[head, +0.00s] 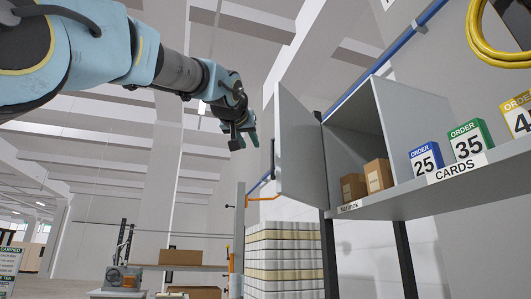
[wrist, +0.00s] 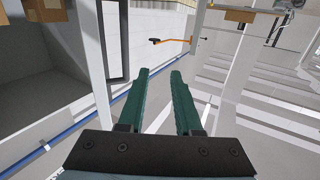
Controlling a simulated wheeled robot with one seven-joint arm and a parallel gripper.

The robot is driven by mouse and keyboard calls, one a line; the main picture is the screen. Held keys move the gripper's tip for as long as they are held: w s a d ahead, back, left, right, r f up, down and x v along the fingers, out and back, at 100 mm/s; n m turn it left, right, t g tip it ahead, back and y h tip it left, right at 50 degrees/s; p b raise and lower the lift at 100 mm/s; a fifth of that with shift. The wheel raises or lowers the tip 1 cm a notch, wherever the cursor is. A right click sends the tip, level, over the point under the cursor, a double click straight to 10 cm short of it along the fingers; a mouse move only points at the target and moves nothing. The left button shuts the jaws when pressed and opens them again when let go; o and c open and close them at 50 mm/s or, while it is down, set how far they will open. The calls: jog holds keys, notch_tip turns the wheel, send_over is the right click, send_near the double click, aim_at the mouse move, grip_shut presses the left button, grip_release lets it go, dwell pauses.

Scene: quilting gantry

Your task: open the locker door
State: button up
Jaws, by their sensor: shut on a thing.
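The locker door (head: 302,145) is a light grey panel. It stands swung out from the left side of the grey locker (head: 355,125), so the inside shows. Its dark bar handle (head: 273,153) is at the door's outer edge. In the wrist view the door (wrist: 93,60) is a pale strip left of my fingers, with the handle (wrist: 126,40) beside it. My gripper (head: 243,138) is left of the door, apart from the handle. In the wrist view my gripper (wrist: 161,75) has its green fingers part-way apart, and I see nothing between them.
Inside the locker are brown boxes (head: 378,175). Order cards (head: 468,143) stand on the shelf to its right. An orange bar (head: 263,198) sticks out below the door. A blue rail (head: 385,57) runs behind. Stacked white goods (head: 284,260) stand below. Open air surrounds my gripper on the left.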

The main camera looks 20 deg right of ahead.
jog(key=shift+s+a, duration=0.7)
jog(key=shift+a, duration=0.25)
jog(key=shift+d+f, duration=0.1)
jog(key=shift+s+b, duration=0.1)
jog(key=shift+b, duration=0.2)
jog(key=b+v, duration=0.6)
jog(key=v, duration=0.4)
jog(key=shift+s+a, duration=0.15)
jog(key=shift+a, duration=0.15)
